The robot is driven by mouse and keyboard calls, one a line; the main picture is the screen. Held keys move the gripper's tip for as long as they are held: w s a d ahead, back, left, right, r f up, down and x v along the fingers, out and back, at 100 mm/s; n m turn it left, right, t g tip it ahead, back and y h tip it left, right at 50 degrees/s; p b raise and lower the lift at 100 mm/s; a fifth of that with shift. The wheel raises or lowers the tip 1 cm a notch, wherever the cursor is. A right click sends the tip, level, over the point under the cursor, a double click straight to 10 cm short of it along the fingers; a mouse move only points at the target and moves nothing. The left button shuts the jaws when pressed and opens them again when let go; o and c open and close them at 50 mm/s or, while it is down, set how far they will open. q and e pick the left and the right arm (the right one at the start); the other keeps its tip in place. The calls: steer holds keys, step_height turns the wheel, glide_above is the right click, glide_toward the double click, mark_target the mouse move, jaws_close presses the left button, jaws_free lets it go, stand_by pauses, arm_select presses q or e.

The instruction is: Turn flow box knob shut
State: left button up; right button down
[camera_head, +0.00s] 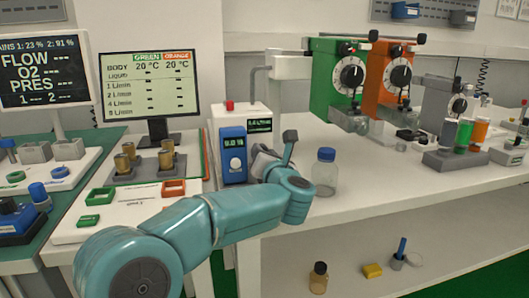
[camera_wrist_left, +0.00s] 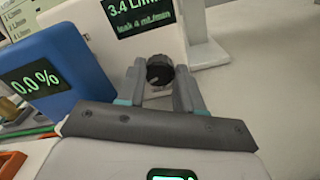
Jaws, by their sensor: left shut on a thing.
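The flow box (camera_head: 228,112) is white with a red button on top and stands behind the blue box (camera_head: 232,158). In the left wrist view the flow box (camera_wrist_left: 150,50) shows a green-lettered display (camera_wrist_left: 140,15) reading 3.4 L/min and a leak line. Its black round knob (camera_wrist_left: 160,70) is between the fingers of my left gripper (camera_wrist_left: 161,80), which is shut on it. In the head view my left gripper (camera_head: 268,160) is at the front of the flow box and hides the knob. My right gripper is not in view.
The blue box (camera_wrist_left: 55,75), reading about 0.0, stands close left of my left gripper. A blue-capped glass bottle (camera_head: 325,172) stands to the right on the white table. Green (camera_head: 325,85) and orange (camera_head: 385,85) vaporizers with dials stand behind it.

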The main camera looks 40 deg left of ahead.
arm_select(q)
steer(key=shift+m, duration=0.6)
steer(key=o, duration=1)
steer(key=shift+o, duration=0.2)
steer(key=p+v, duration=0.1)
steer(key=v, duration=1.5)
steer(key=shift+d, duration=0.2)
